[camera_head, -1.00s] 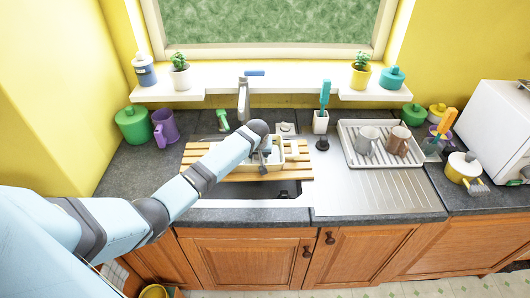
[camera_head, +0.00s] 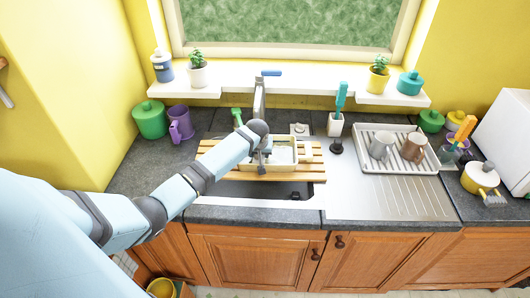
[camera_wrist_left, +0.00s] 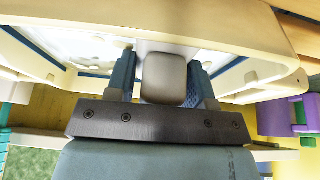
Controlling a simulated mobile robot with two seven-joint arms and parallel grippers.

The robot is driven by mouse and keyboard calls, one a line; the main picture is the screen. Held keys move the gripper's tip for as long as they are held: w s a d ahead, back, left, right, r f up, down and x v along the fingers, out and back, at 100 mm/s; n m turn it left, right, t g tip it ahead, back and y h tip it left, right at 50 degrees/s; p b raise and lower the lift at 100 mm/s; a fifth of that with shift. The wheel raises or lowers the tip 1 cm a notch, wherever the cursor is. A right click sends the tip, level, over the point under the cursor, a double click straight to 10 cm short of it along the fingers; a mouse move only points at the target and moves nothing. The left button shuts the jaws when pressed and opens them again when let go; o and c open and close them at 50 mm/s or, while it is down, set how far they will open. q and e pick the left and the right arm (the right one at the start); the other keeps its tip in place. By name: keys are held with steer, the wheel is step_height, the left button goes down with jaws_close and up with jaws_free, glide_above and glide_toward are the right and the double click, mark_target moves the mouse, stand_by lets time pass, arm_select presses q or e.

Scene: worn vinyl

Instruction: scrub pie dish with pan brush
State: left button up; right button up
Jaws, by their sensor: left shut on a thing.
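The pie dish (camera_head: 283,168) is a cream, rectangular, walled dish on the slatted wooden board across the sink. Its wall (camera_wrist_left: 215,30) and pale, spotted inside also show in the left wrist view. My left gripper (camera_head: 263,156) reaches down over the left part of the dish. Its blue fingers are shut on a pale grey, rounded block (camera_wrist_left: 164,78), which looks like the pan brush's handle. The brush's bristles are hidden, so I cannot tell whether they touch the dish. My right gripper is not in view.
The slatted board (camera_head: 315,173) spans the sink (camera_head: 265,190). A tap (camera_head: 259,100) stands behind it. A white holder (camera_head: 335,127) with a teal-handled tool and a rack (camera_head: 373,163) with two mugs are to the right. The drainer's front (camera_head: 390,198) is clear.

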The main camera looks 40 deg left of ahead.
arm_select(q)
steer(key=shift+s+a, duration=0.4)
steer(key=shift+a, duration=0.2)
steer(key=shift+s+a, duration=0.35)
steer(key=shift+a, duration=0.25)
step_height(320, 180, up, 7)
stand_by(0.6)
